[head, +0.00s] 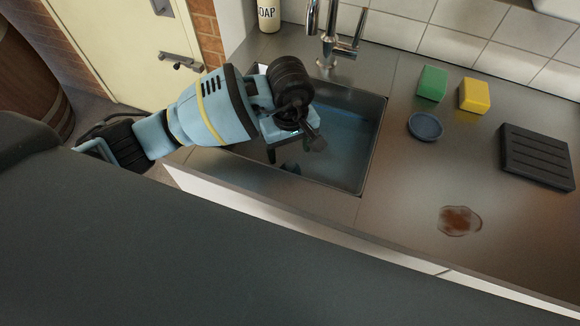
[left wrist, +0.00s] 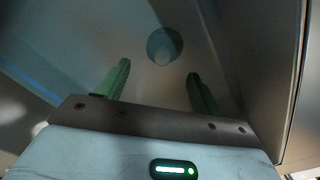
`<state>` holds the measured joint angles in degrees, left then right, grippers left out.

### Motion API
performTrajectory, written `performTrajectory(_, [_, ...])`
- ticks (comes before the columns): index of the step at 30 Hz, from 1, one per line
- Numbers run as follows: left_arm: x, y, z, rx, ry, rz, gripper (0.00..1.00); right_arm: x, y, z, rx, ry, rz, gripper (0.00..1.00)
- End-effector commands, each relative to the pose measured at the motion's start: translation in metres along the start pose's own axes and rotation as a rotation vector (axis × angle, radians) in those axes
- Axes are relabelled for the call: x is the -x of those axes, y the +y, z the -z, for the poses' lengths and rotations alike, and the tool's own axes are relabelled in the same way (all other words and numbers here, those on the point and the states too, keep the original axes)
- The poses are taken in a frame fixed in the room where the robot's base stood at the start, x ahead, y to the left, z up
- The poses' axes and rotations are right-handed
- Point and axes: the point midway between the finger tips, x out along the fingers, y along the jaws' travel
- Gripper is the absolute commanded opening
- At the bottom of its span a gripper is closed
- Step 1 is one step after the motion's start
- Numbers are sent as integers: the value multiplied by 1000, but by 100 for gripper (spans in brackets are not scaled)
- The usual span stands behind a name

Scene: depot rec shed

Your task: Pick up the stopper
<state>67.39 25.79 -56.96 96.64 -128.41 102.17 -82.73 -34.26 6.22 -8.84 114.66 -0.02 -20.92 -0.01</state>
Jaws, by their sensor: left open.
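The stopper (left wrist: 165,46) appears in the left wrist view as a dark round disc with a paler knob on the sink floor. In the head view my left arm hides most of that part of the sink (head: 374,140), and I cannot make the stopper out there. My left gripper (left wrist: 158,70) is open and empty, reaching down into the sink. Its two green fingers are spread, with the stopper beyond and between their tips. I see no contact. In the head view the gripper (head: 281,161) is partly covered by its wrist. My right gripper is not in view.
The sink's walls enclose my gripper. A tap (head: 333,42) stands behind it. A blue round dish (head: 425,126), green sponge (head: 432,83), yellow sponge (head: 474,95), dark ridged rack (head: 537,156) and brown stain (head: 459,221) are on the counter. A soap bottle (head: 268,14) stands behind left.

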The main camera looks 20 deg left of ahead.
Motion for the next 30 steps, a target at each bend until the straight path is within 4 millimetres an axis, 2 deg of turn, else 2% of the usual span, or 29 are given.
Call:
performTrajectory(5, [-4, 0, -1, 0, 0, -1, 66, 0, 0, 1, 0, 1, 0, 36])
performTrajectory(12, [-32, -3, -9, 1, -2, -1, 66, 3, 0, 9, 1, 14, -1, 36])
performTrajectory(16, [-48, -3, -8, 1, -2, -1, 66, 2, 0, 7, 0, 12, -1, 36])
performTrajectory(26, [-53, -2, -8, 0, 0, -3, 66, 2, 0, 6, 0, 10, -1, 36])
performTrajectory(30, [-53, -2, -8, 0, 0, -3, 48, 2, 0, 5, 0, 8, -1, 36])
